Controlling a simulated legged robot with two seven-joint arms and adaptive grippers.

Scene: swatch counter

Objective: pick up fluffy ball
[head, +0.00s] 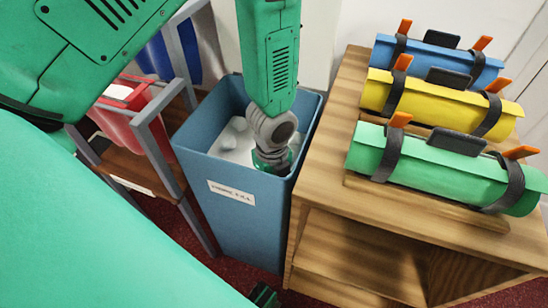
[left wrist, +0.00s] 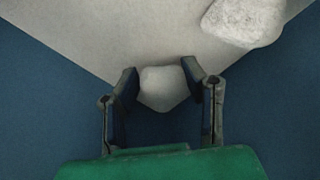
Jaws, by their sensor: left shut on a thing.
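My left gripper (head: 272,168) reaches down into a tall blue bin (head: 234,225); the bin wall and my wrist partly hide its fingers in the head view. In the left wrist view my left gripper (left wrist: 160,82) has its two dark fingers on either side of a pale grey-white fluffy ball (left wrist: 163,88) and is shut on it. Another pale fluffy ball (left wrist: 243,20) lies apart at the upper right of that view. In the head view several pale balls (head: 236,124) lie in the bin.
A wooden shelf unit (head: 345,225) stands close at the bin's right, carrying blue (head: 450,62), yellow (head: 440,98) and green (head: 450,168) strapped rolls. A grey-framed rack (head: 150,135) with red and blue cloth stands at the left. The bin walls enclose my gripper.

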